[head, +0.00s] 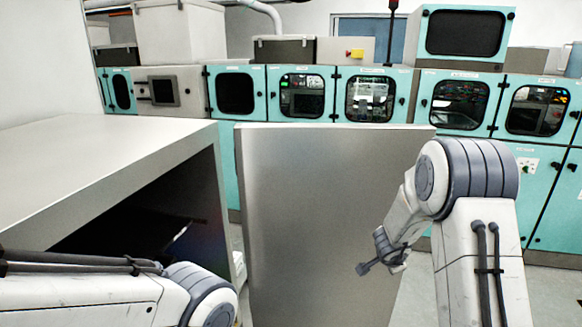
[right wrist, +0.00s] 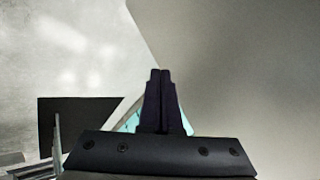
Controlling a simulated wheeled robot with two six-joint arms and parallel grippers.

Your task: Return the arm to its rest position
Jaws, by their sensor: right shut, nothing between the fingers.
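My right arm (head: 470,175) is raised and bent at the right of the head view, its forearm reaching down and left in front of a grey metal panel. My right gripper (right wrist: 160,76) is shut and empty, with its two dark fingers side by side in the right wrist view. My left arm (head: 90,300) shows at the lower left of the head view, in front of the dark opening of a grey metal box. The left gripper is out of sight.
The upright grey panel (head: 310,220), like an open door, stands close beside the right forearm. The grey box (head: 110,150) with a dark interior takes up the left. Teal cabinets (head: 235,95) with dark windows line the back. Some floor (head: 412,290) shows right of the panel.

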